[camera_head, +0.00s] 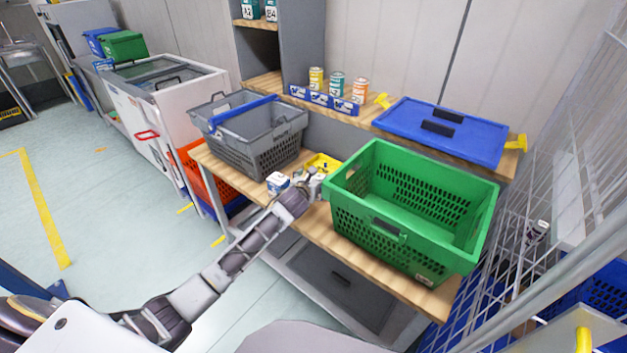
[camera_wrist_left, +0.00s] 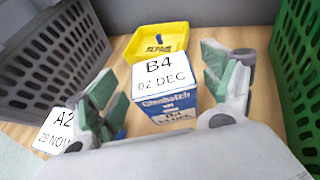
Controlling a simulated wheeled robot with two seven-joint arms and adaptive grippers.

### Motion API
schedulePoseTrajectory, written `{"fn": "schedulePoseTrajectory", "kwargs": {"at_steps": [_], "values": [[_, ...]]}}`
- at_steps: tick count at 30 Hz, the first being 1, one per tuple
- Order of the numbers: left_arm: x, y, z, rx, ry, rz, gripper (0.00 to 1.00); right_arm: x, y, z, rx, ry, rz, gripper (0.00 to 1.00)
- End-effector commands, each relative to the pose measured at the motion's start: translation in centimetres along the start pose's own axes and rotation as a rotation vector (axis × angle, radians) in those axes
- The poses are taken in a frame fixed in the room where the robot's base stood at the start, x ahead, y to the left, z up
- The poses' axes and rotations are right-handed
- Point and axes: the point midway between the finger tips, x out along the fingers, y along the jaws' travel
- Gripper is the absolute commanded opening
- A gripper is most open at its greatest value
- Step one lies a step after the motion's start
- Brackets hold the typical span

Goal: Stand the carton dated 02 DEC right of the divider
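The carton dated 02 DEC (camera_wrist_left: 166,80), white-topped with a blue front and marked B4, stands upright on the wooden bench in the left wrist view. My left gripper (camera_wrist_left: 163,88) is open, with its green-padded fingers on either side of the carton; I cannot tell whether they touch it. In the head view my left gripper (camera_head: 309,184) is over the bench between the grey and green baskets and largely hides that carton. A second carton (camera_wrist_left: 57,131), marked A2 29 NOV, stands to the left, also seen in the head view (camera_head: 277,182). I cannot clearly make out a divider. My right gripper is out of view.
A grey basket (camera_head: 262,155) with a blue bar stands left, and an empty green basket (camera_head: 376,238) right. A yellow tray (camera_wrist_left: 157,39) marked REPAIR lies behind the carton. Several small cans and a blue lid (camera_head: 470,140) are on the back shelf. A wire cage (camera_head: 560,150) borders the right.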

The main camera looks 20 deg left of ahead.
Motion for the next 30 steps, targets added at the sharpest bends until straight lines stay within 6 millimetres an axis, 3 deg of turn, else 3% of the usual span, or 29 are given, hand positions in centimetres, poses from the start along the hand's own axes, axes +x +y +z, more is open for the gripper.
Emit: {"fn": "schedulePoseTrajectory", "kwargs": {"at_steps": [14, 20, 30], "values": [[-0.2, 0.0, 0.2, 0.001, 0.0, 0.0, 0.83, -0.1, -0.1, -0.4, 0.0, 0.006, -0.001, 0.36], [-1.4, 0.1, 0.2, 0.002, 0.001, 0.001, 0.83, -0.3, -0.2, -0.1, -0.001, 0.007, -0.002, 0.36], [-4.7, 0.0, 0.2, 0.003, 0.0, 0.0, 0.83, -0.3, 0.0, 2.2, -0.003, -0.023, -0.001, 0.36]]}}
